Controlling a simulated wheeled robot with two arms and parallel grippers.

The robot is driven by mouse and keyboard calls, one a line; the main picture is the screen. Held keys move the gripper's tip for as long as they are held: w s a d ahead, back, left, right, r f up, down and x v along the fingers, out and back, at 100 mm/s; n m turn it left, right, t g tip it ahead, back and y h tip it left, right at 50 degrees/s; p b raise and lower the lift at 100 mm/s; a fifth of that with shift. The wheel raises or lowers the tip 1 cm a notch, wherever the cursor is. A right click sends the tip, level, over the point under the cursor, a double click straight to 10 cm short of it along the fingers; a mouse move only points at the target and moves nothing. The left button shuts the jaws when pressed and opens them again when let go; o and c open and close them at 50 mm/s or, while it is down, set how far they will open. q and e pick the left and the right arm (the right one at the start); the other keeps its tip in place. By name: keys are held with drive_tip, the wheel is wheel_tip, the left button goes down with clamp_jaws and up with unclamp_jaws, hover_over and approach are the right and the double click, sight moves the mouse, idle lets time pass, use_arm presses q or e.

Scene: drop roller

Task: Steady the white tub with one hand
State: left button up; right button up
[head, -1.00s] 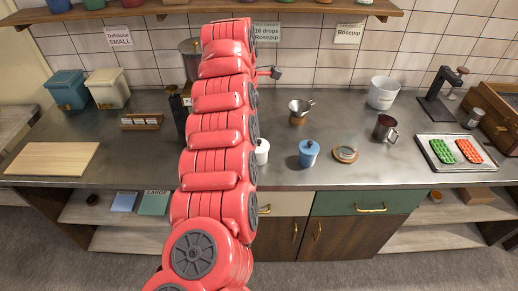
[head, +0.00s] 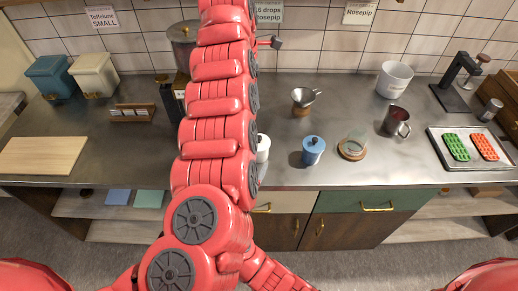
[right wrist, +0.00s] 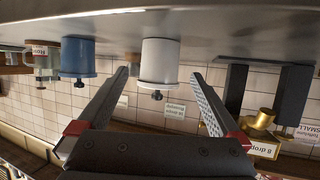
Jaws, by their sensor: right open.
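The white tub (head: 263,148) stands on the steel counter, partly hidden behind my red arm links in the head view. In the right wrist view, which is upside down, the white tub (right wrist: 160,62) is upright with a dark knob on its lid. My right gripper (right wrist: 165,82) is open, with its fingers pointing at the tub and one on either side of it in the picture. I cannot tell whether either finger touches it. The right gripper is hidden in the head view. My left gripper is not in view.
A blue tub (head: 313,150) stands just right of the white tub; it also shows in the right wrist view (right wrist: 77,57). A wooden board (head: 42,156) lies at left.

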drive_tip(key=x, duration=1)
drive_tip(key=shift+a, duration=0.1)
clamp_jaws()
